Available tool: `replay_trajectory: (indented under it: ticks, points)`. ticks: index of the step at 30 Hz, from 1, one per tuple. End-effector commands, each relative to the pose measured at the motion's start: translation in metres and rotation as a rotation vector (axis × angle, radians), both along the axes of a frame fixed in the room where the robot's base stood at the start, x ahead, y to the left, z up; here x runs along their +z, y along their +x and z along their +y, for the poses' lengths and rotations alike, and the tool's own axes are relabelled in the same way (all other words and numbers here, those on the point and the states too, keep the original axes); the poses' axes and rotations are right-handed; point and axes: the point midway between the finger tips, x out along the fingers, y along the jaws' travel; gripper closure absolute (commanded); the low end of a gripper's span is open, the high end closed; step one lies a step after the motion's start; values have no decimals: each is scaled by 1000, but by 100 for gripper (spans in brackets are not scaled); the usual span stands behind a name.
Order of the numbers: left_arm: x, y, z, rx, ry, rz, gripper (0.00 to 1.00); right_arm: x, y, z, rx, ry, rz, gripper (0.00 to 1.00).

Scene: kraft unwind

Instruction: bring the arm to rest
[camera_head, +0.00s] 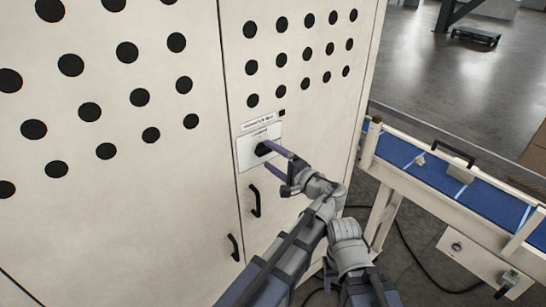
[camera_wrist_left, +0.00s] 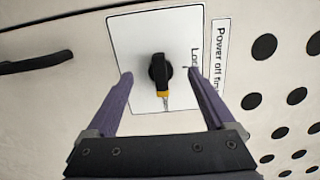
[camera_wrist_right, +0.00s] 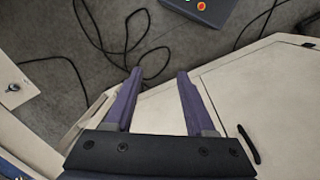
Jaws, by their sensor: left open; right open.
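My left gripper (camera_head: 265,156) is open in front of the white cabinet, by a white switch plate (camera_head: 244,153). In the left wrist view, the open left gripper (camera_wrist_left: 161,74) has a finger on either side of a black rotary knob (camera_wrist_left: 158,68), apart from it. The knob has a yellow part at its lower end and stands on the plate (camera_wrist_left: 135,40). My right gripper (camera_wrist_right: 159,73) is open and empty in the right wrist view, above the floor beside a pale cabinet edge. In the head view the right gripper is mostly hidden by its own arm.
The cabinet (camera_head: 190,210) has round black holes and black handles (camera_head: 255,201). A blue conveyor (camera_head: 400,152) with pale side rails stands to the right. Black cables (camera_wrist_right: 120,40) lie on the grey floor. A box with red and green buttons (camera_wrist_right: 205,10) shows at the top of the right wrist view.

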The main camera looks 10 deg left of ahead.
Motion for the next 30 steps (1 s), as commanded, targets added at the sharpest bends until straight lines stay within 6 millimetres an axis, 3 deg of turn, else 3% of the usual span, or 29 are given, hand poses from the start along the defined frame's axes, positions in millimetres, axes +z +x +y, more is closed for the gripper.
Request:
replay_trajectory:
  ticks: [1,8,19,30]
  points:
    - [0,-18,-46,-89,0,0,12,0,19,11,12,-1,1,45]
    - [0,-13,-40,-89,0,0,12,0,19,11,12,-1,1,45]
    - [0,14,-10,-89,-1,0,12,0,19,11,12,-1,1,45]
    - [0,22,-6,-90,0,0,12,0,16,10,16,-1,0,45]
